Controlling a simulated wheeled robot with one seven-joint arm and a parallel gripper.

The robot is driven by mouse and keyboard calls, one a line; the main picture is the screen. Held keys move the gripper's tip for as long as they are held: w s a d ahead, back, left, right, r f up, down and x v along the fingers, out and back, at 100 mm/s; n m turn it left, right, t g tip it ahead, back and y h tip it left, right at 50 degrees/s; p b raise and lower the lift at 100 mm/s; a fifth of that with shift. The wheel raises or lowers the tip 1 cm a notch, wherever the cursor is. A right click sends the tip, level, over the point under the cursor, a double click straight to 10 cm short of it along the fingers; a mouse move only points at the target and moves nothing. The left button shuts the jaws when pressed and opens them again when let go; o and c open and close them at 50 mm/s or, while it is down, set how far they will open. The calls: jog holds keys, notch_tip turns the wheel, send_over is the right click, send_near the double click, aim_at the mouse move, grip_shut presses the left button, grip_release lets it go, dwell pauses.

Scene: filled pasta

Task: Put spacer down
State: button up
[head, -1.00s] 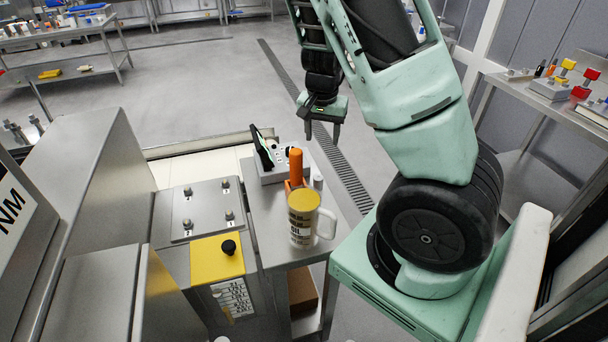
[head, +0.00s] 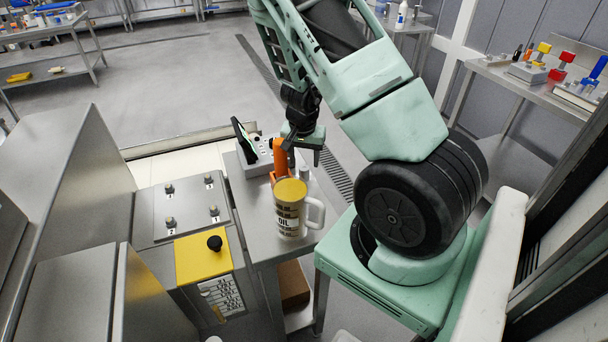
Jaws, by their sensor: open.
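My gripper (head: 304,157) is open, its fingers pointing down over the small metal side table (head: 253,225), close to the upright orange object (head: 279,160). I see nothing held between the fingers. A small grey cylinder (head: 304,174) stands on the table just below the fingers, beside the orange object. It may be the spacer, but it is too small to tell. I cannot tell whether the fingers touch the orange object or only overlap it in the view.
A mug marked OIL with a yellow top (head: 289,210) stands at the table's front, near the gripper. A grey box with a tilted dark panel (head: 253,160) is behind left. A machine with a yellow plate (head: 205,256) adjoins the table's left. Open floor lies behind.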

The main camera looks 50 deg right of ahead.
aim_at(304, 168)
notch_tip(304, 168, down, 5)
jog(key=shift+r+b, duration=0.2)
jog(key=shift+b, duration=0.3)
grip_shut()
jog(key=shift+r, duration=0.1)
